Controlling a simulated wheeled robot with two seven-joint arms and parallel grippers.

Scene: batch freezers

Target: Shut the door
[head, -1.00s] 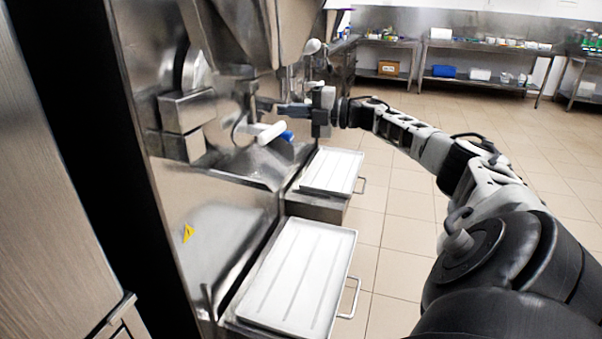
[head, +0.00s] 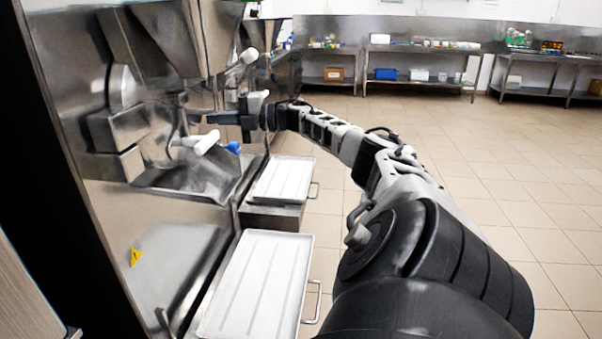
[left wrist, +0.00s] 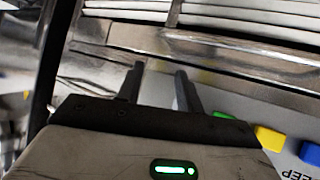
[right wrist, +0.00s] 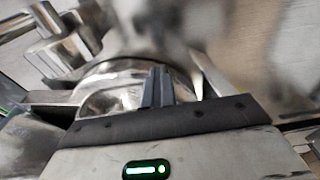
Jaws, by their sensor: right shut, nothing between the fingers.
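The batch freezer's metal front (head: 170,250) stands at the left of the head view. A blocky metal assembly (head: 112,130) on it looks like the door with its fittings; I cannot tell how far it stands open. My right gripper (head: 200,117) is shut and empty in front of the machine, to the right of that assembly and above a white cylindrical handle (head: 205,142). In the right wrist view its fingers (right wrist: 157,88) are together, close to blurred curved metal. My left gripper (left wrist: 158,82) is open and empty near slatted metal in the left wrist view; the head view does not show it.
Two white trays, a near one (head: 262,280) and a far one (head: 284,180), jut from the machine fronts below my right arm. Coloured buttons (left wrist: 270,138) lie beside my left gripper. The tiled floor (head: 480,210) at right is clear up to steel tables (head: 420,52).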

